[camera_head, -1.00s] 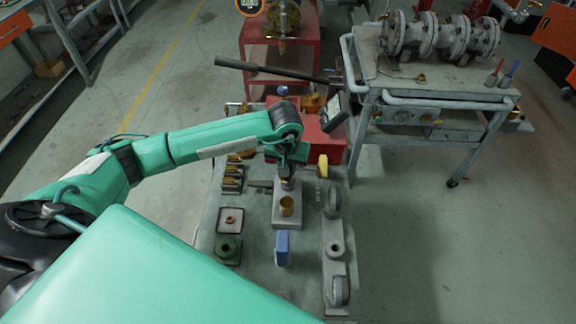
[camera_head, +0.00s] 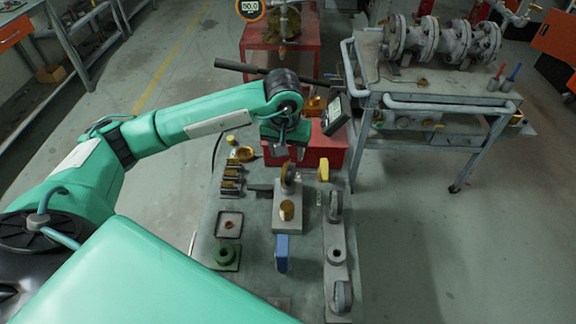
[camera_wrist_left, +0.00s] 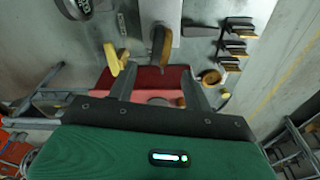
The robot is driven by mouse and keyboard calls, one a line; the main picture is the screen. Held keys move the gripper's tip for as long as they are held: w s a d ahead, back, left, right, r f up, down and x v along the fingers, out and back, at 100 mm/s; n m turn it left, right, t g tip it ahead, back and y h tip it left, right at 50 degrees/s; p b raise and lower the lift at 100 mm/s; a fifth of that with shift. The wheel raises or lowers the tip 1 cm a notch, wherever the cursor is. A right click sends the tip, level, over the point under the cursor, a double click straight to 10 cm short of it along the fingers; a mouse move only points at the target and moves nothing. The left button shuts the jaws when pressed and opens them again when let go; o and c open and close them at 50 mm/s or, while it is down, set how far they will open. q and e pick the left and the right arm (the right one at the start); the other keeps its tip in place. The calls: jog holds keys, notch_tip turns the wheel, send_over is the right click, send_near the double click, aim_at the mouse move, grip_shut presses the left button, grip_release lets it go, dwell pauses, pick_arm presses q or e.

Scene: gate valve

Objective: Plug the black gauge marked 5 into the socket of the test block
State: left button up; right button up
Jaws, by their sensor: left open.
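The grey test block (camera_head: 290,225) stands mid-table in the head view, with a short brass cylinder (camera_head: 287,210) on its nearer part. A dark, brown-rimmed round gauge (camera_head: 288,178) stands upright, edge-on, at the block's far end; it also shows in the left wrist view (camera_wrist_left: 160,46). Its marking cannot be read, and its lower end is hard to see. My left gripper (camera_head: 287,152) is open and empty, above and just beyond this gauge, apart from it. In the wrist view its two fingers (camera_wrist_left: 158,88) point toward the gauge. My right gripper is not in view.
A yellow gauge (camera_head: 323,170) stands right of the block, a blue piece (camera_head: 282,252) in front. Dark round pieces (camera_head: 335,206) stand on a grey strip (camera_head: 336,235) at right. A green fitting (camera_head: 226,253) and tray (camera_head: 229,224) are left. A red box (camera_head: 325,150) is behind.

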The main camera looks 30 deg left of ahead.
pick_arm(q)
jog(key=shift+s+d+r+b, duration=0.1)
jog(key=shift+s+r+b, duration=0.1)
jog(key=shift+r, duration=1.05)
jog(key=shift+s+r+b, duration=0.1)
jog(key=shift+r+b, duration=0.05)
jog(key=shift+r, duration=1.05)
